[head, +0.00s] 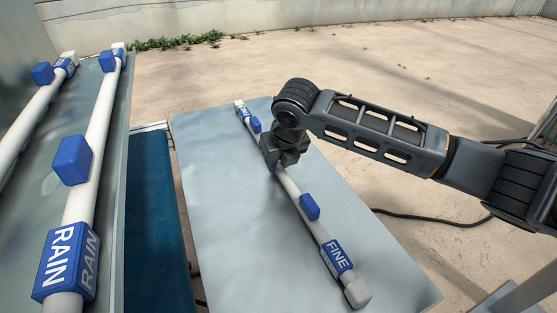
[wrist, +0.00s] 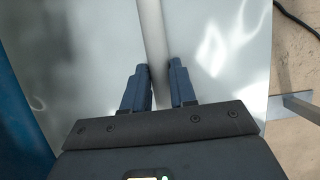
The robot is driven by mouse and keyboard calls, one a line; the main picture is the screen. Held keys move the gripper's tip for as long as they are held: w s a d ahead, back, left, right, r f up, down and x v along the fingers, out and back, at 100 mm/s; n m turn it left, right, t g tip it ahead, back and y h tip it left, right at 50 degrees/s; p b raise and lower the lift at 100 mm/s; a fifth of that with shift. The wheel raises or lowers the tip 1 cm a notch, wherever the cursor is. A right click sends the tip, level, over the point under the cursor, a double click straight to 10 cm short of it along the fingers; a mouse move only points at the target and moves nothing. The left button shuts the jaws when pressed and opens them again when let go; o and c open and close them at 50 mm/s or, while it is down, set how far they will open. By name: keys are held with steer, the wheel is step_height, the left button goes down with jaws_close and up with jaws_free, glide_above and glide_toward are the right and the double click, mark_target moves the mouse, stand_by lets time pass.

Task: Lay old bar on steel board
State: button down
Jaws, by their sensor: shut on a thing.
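A white bar (head: 290,190) with blue blocks and a blue end block marked FINE (head: 336,257) lies lengthwise over the steel board (head: 215,215). My gripper (head: 282,160) is around the bar near its middle, toward the far end. In the wrist view the bar (wrist: 152,35) runs between the two dark fingers of my gripper (wrist: 159,72), with the steel board (wrist: 215,60) beneath. Whether the bar touches the board or sits slightly above it, I cannot tell. The fingers hide a short stretch of the bar.
At the left, a metal surface (head: 112,150) holds a bar with a RAIN block (head: 68,262) and another white bar (head: 30,115). A blue panel (head: 155,220) lies between it and the board. A dark cable (head: 430,219) runs on the ground to the right.

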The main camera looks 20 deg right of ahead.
steer(key=c, duration=0.9)
jaws_free()
steer(key=v, duration=1.2)
